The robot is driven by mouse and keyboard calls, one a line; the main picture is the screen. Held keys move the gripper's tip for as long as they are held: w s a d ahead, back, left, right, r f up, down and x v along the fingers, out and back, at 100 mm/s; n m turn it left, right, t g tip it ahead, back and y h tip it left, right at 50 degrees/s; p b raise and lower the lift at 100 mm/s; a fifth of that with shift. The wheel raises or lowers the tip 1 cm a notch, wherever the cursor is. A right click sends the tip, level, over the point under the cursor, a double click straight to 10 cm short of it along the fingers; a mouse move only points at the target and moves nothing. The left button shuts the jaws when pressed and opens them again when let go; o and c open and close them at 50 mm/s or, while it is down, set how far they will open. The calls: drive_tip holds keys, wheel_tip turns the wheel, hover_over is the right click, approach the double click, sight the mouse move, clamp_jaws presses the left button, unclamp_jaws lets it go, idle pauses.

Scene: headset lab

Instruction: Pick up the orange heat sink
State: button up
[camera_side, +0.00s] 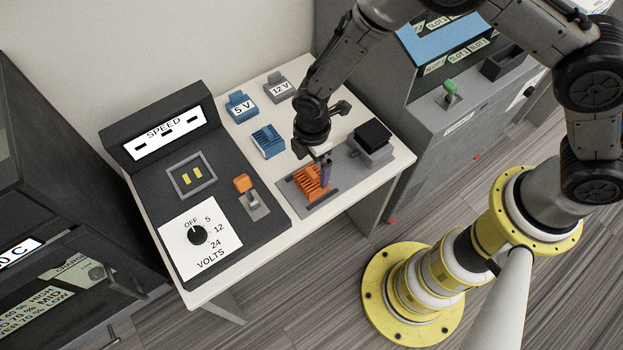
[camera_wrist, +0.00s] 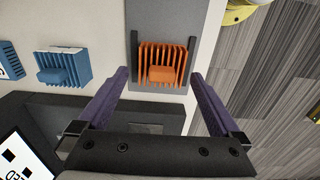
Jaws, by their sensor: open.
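The orange heat sink (camera_side: 309,183) sits on a grey base plate (camera_side: 323,205) near the front right of the white table.
A blue heat sink (camera_side: 268,141) lies just behind left. The blue 5 V block (camera_side: 241,106) and grey 12 V block (camera_side: 279,89) stand at the back. A black-topped grey device (camera_side: 371,141) is close on the right. The speed console (camera_side: 205,170) fills the left.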

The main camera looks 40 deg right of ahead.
sight(311, 172)
wheel_tip(311, 172, down, 5)
drive_tip(key=shift+s+a, duration=0.15)
drive_tip(key=shift+c, duration=0.2)
drive_tip(key=c, duration=1.3)
drive_tip(key=shift+r, duration=0.1)
drive_tip(key=shift+c, duration=0.2)
drive_tip(key=shift+r, duration=0.1)
